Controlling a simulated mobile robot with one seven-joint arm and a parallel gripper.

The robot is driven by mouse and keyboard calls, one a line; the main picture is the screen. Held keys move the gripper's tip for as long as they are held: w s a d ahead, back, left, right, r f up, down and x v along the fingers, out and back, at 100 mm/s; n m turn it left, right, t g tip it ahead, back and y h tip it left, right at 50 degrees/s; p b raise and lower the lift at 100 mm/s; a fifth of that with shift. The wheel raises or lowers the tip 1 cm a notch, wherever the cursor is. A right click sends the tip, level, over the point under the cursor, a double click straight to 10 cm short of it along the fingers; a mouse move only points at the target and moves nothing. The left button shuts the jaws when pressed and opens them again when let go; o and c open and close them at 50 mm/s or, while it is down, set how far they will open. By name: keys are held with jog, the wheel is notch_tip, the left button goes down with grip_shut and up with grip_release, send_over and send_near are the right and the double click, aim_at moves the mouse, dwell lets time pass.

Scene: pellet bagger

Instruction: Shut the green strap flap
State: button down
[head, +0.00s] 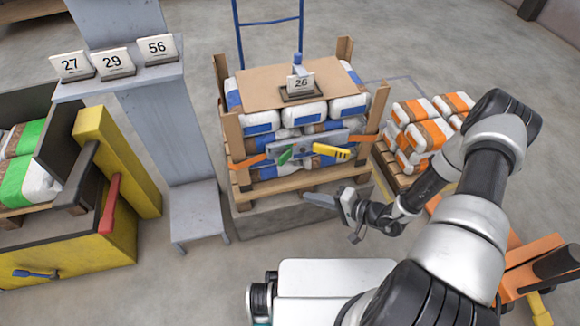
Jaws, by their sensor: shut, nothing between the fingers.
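The green strap flap (285,156) is a small green piece on the left half of a grey bar (310,143) across the front of a stack of white and blue bags. It sits at a slant; I cannot tell for sure how far it stands off the bar. A yellow flap (330,151) is to its right on the same bar. My gripper (318,200) is shut and empty, low in front of the stack, below and to the right of the green flap and apart from it.
Orange strap pieces (248,161) stick out at both sides of the wooden-posted pallet. A card marked 26 (300,86) stands on top. A grey pillar (165,120) and yellow bin (95,240) are left; orange-white bags (415,135) are right.

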jog(key=w+d+r+m+t, duration=0.2)
jog(key=w+t, duration=0.1)
jog(key=w, duration=0.1)
jog(key=b, duration=0.3)
send_near(282, 163)
jog(key=shift+h, duration=0.4)
jog(key=x, duration=0.5)
jog(key=shift+s+f, duration=0.1)
jog(key=shift+s, duration=0.05)
jog(key=shift+w+a, duration=0.5)
